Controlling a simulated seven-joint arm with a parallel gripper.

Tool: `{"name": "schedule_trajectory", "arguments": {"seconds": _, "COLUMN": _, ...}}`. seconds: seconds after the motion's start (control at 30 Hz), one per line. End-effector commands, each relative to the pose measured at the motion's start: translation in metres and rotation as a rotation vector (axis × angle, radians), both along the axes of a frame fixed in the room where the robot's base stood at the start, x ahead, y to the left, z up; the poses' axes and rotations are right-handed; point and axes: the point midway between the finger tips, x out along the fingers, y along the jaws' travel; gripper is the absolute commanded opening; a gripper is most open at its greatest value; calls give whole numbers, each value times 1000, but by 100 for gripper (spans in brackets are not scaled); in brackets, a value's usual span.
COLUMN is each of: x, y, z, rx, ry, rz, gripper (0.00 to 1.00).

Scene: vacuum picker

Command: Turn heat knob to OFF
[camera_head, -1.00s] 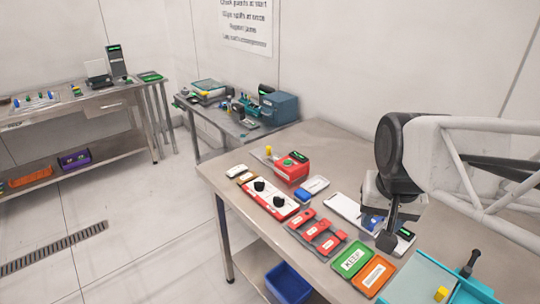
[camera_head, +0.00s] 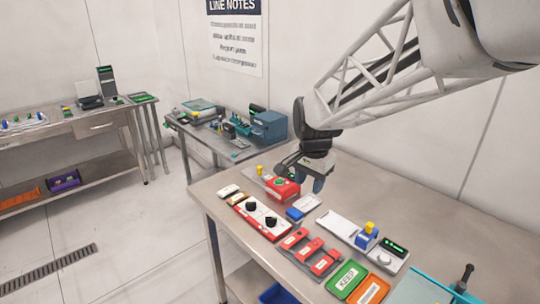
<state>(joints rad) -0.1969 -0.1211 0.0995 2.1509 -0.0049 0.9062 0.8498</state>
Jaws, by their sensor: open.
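A red control box (camera_head: 241,209) with a white top lies near the left front edge of the steel table. Two black knobs stand on it, a left one (camera_head: 250,206) and a right one (camera_head: 270,221). Their labels and pointer settings are too small to read, so I cannot tell which is the heat knob. My gripper (camera_head: 301,176) is open and empty, pointing down above the table behind the control box. It is apart from both knobs and partly covers the red device behind them.
A red device with a green button (camera_head: 280,184) and a blue-and-white block (camera_head: 295,214) stand close behind the control box. Red trays (camera_head: 297,239), a green KEEP tray (camera_head: 347,281) and a white unit with a display (camera_head: 384,256) lie to the right.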

Motion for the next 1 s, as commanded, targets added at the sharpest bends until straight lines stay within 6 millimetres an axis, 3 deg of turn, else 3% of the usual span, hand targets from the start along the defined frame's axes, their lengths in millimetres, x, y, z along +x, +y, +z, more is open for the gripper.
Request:
{"name": "schedule_trajectory", "arguments": {"seconds": 0.5, "x": 96, "y": 77, "z": -53, "rx": 15, "ry": 56, "rz": -244, "gripper": 43}}
{"name": "schedule_trajectory", "arguments": {"seconds": 1.0, "x": 168, "y": 157, "z": -122, "rx": 13, "ry": 99, "rz": -471, "gripper": 43}}
